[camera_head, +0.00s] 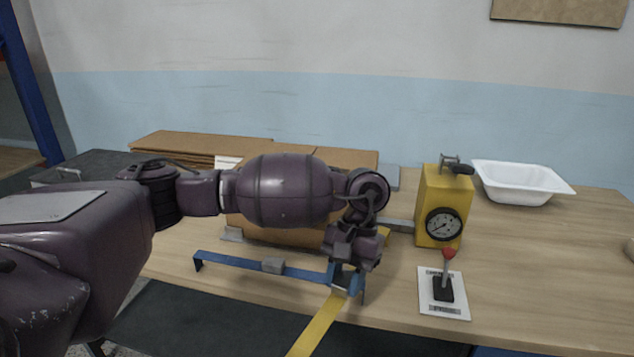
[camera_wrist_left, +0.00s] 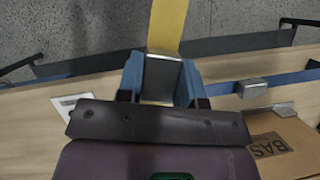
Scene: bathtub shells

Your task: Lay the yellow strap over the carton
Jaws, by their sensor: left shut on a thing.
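My left gripper (camera_head: 346,284) is over the table's front edge, shut on the yellow strap (camera_head: 318,325). The strap hangs from the fingers forward and down past the edge. In the left wrist view a grey metal end piece (camera_wrist_left: 161,78) sits between the blue fingers, and the yellow strap (camera_wrist_left: 168,24) runs away from it. The brown carton (camera_head: 272,238) stands on the table behind my left arm, which hides most of it. Its printed face (camera_wrist_left: 288,142) shows in the left wrist view, beside the gripper. My right gripper is not in view.
A blue bar (camera_head: 230,263) with a grey block runs along the front edge. A yellow box with a dial (camera_head: 430,190), a red-knobbed lever (camera_head: 449,253) and a white tub shell (camera_head: 520,182) stand right. Flat cardboard (camera_head: 200,141) lies behind. The table's far right is mostly clear.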

